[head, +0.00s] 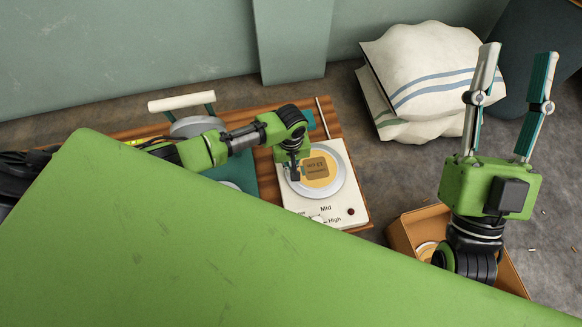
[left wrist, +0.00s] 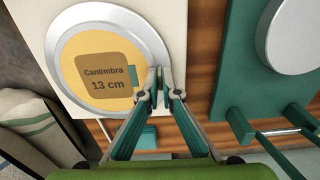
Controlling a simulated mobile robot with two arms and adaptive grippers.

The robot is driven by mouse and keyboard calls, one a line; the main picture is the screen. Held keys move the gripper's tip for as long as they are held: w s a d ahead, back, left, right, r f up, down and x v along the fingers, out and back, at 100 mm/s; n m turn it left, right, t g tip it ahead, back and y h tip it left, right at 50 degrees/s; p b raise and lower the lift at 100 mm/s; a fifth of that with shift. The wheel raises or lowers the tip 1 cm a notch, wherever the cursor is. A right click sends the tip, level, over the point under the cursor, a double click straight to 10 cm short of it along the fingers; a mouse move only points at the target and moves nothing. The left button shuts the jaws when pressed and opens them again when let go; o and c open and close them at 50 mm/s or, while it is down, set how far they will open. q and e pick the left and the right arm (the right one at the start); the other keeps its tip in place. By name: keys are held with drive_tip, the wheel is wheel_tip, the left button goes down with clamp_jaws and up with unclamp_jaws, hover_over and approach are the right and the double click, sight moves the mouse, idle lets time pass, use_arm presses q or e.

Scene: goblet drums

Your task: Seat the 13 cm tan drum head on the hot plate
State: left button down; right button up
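The tan drum head (head: 318,171) has a silver rim and a brown label, which reads "Cantimbra 13 cm" in the left wrist view (left wrist: 104,80). It lies over the round top of the white hot plate (head: 331,210), covering most of it; I cannot tell whether it lies fully flat. My left gripper (head: 294,174) is at its left edge in the head view. In the left wrist view its fingertips (left wrist: 161,88) are close together, one each side of the rim, and look shut on it. My right gripper (head: 521,50) is raised, open and empty.
The hot plate stands on a slatted wooden bench (head: 330,125). A teal stand with a grey disc (left wrist: 295,38) is beside it. A cardboard box (head: 402,234) sits at the lower right and stacked cushions (head: 420,75) at the back. My green body hides the near side.

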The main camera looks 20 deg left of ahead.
use_arm(q)
drive_tip(key=c, duration=2.2)
unclamp_jaws()
wheel_tip(320, 180, up, 12)
